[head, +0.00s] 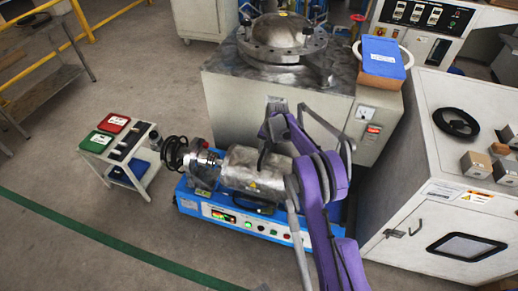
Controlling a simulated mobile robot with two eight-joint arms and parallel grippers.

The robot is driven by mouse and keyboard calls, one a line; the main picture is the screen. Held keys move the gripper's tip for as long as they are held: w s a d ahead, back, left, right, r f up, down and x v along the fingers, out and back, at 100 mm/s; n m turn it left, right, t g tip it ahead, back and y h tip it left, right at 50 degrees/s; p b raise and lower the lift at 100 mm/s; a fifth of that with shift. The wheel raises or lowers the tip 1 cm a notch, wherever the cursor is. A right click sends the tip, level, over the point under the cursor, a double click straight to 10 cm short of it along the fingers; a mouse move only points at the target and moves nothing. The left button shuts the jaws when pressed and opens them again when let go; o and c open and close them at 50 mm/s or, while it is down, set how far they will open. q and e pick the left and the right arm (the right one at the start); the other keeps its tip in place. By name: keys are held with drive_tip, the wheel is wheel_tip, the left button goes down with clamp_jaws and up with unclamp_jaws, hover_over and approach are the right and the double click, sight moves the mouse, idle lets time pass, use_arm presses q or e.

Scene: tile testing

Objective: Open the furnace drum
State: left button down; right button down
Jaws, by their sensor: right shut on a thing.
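The furnace drum (238,170) is a silver cylinder with a yellow warning label, lying on its side on a blue control base (226,214). Its two halves look closed together, though my arm hides its right end. My right arm, purple and grey, reaches in from the bottom right over that end. My right gripper (264,150) is at the drum's upper back side, shut on what looks like the drum's handle. The handle and fingertips are small and partly hidden. My left gripper does not show.
A large grey machine with a round metal lid (283,30) stands right behind the drum. A white cabinet (440,205) with boxes on top is at the right. A small white cart (143,172) stands at the left. The floor at front left is clear.

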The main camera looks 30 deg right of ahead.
drive_tip(key=s+d+p, duration=0.1)
drive_tip(key=s+d, duration=1.5)
drive_tip(key=s, duration=0.3)
drive_tip(key=shift+d, duration=0.2)
drive_tip(key=shift+s, duration=0.1)
drive_tip(key=c, duration=0.8)
unclamp_jaws()
wheel_tip(320, 180, up, 11)
drive_tip(key=s+d+p, duration=0.1)
drive_tip(key=p, duration=0.2)
drive_tip(key=shift+s+d+f, duration=0.15)
drive_tip(key=shift+s+f, duration=0.05)
drive_tip(key=shift+s, duration=0.1)
